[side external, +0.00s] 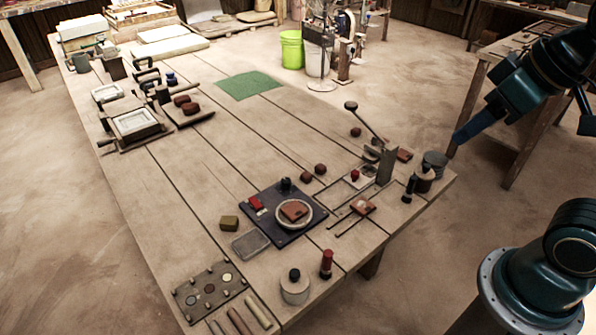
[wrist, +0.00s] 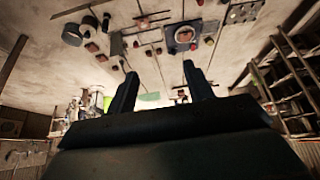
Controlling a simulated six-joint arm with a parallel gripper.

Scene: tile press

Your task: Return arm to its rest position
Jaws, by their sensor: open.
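In the wrist view my gripper (wrist: 160,69) shows two dark fingers spread apart with nothing between them. Beyond the fingers the view takes in the table and the room upside down. In the side view my arm reaches in from the right edge, raised beside the table's right end and clear of the worktop.
The long plank table (side external: 190,165) carries a dark blue board (side external: 277,232) with a round plate, a pegged tray (side external: 208,291), a white pot (side external: 294,290), a green mat (side external: 248,84) and framed moulds (side external: 134,123). A second bench (side external: 513,118) stands behind my arm.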

